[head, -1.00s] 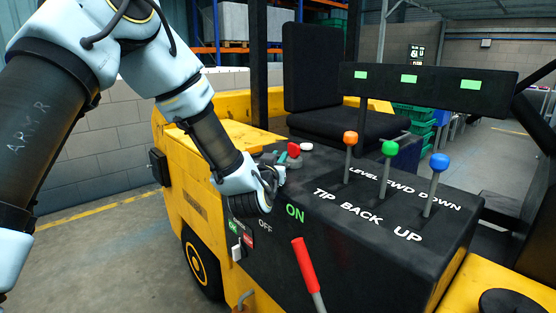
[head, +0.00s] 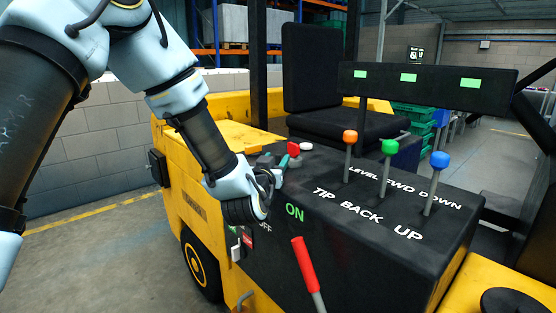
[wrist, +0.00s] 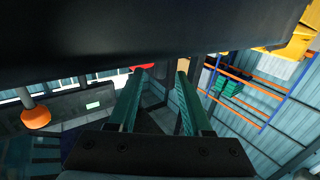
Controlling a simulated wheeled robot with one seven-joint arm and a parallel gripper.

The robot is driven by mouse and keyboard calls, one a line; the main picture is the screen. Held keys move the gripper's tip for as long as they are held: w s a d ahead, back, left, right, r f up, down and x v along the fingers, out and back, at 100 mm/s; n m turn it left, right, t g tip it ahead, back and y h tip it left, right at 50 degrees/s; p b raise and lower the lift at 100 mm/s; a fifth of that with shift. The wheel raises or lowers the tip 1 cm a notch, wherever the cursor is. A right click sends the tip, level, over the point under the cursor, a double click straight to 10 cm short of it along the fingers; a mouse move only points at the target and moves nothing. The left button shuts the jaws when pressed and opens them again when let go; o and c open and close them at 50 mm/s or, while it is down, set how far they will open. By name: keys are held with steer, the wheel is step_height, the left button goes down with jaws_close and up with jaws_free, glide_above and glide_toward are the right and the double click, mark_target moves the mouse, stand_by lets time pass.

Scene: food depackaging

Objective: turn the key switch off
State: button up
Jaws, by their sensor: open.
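I cannot clearly make out a key switch; my gripper and wrist cover part of the dark console's left side. A green ON label (head: 295,212) shows on that console, with an OFF label (head: 265,227) lower left, close to my wrist. My gripper (head: 285,158) is over the console's left edge, its teal fingers beside a red knob (head: 293,149). In the wrist view my gripper (wrist: 160,73) has its two fingers apart with nothing visible between them. A red part (wrist: 141,66) shows near the left fingertip; I cannot tell whether it touches.
A red-handled lever (head: 304,264) slants up in front of the console. Orange (head: 350,137), green (head: 389,147) and blue (head: 439,160) knobbed levers stand to the right. A white button (head: 306,146) is beside the red knob. A black seat (head: 345,124) is behind.

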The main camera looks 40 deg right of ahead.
steer(key=b+v, duration=0.2)
steer(key=v, duration=0.6)
steer(key=shift+c, duration=0.3)
